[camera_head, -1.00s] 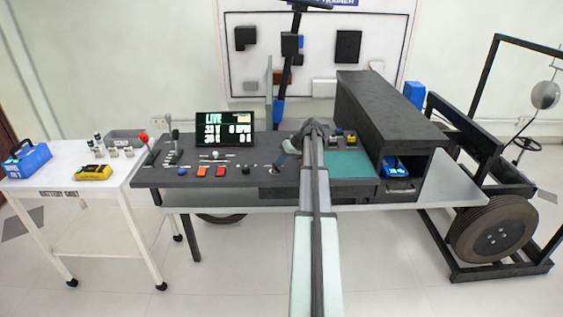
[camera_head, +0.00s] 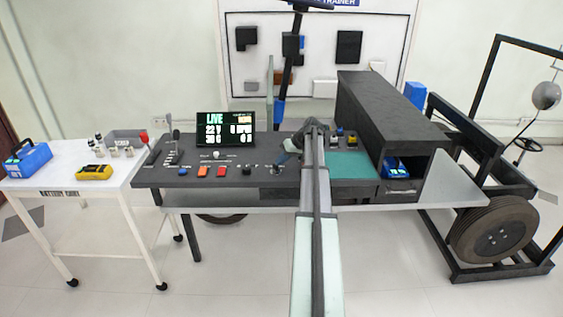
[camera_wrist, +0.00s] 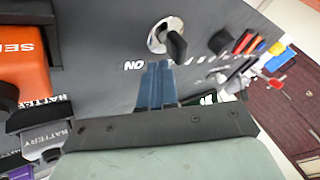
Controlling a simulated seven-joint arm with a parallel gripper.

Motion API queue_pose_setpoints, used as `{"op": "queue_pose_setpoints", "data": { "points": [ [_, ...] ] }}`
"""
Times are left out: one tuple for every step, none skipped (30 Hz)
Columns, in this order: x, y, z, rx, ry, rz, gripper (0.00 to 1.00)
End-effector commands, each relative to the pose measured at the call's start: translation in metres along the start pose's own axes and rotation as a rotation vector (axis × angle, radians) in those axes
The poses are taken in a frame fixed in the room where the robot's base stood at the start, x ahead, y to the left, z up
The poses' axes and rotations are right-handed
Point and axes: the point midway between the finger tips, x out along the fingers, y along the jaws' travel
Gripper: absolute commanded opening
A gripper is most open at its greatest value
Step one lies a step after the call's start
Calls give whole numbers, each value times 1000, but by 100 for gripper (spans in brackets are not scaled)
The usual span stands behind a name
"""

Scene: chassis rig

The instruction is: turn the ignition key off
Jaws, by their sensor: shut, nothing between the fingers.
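The ignition key shows in the wrist view as a dark key handle (camera_wrist: 177,45) in a round silver lock ring on the dark panel. White lettering that reads as an upside-down "ON" is printed beside it. My gripper (camera_wrist: 160,66) has its two blue fingers together, with nothing between them. The fingertips are close to the lock ring, at its lower edge in the wrist view; I cannot tell whether they touch it. In the head view my gripper (camera_head: 280,161) is over the console's middle right, and the key there is too small to make out clearly.
The console (camera_head: 215,172) carries coloured buttons, levers and a lit display (camera_head: 226,129). A dark raised housing (camera_head: 388,108) stands to the right of my arm. An orange block (camera_wrist: 22,58) and labelled battery parts show at left in the wrist view. A white cart (camera_head: 75,205) stands left.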

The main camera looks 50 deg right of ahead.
Motion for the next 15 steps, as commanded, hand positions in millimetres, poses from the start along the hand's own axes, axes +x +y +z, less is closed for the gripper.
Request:
{"op": "queue_pose_setpoints", "data": {
  "points": [
    [-1,2,0,0,0,1,0],
    [-1,2,-1,0,0,2,0],
    [-2,4,-1,0,0,2,0],
    [-3,6,-1,1,0,2,0],
    [-4,8,-2,1,0,2,0],
    [-6,12,-2,1,0,2,0],
    [-7,16,-3,1,0,2,0],
    [-9,20,-4,1,1,1,0],
    [-12,26,-5,1,1,1,0],
    [-14,31,-5,1,1,0,0],
    [-16,37,-6,1,1,-1,0],
    [-23,37,-6,0,1,-1,0],
    [-30,36,-5,-1,1,-1,0],
    [-36,36,-5,-1,1,-1,0],
    [-45,36,-5,0,2,0,0]
  ]
}}
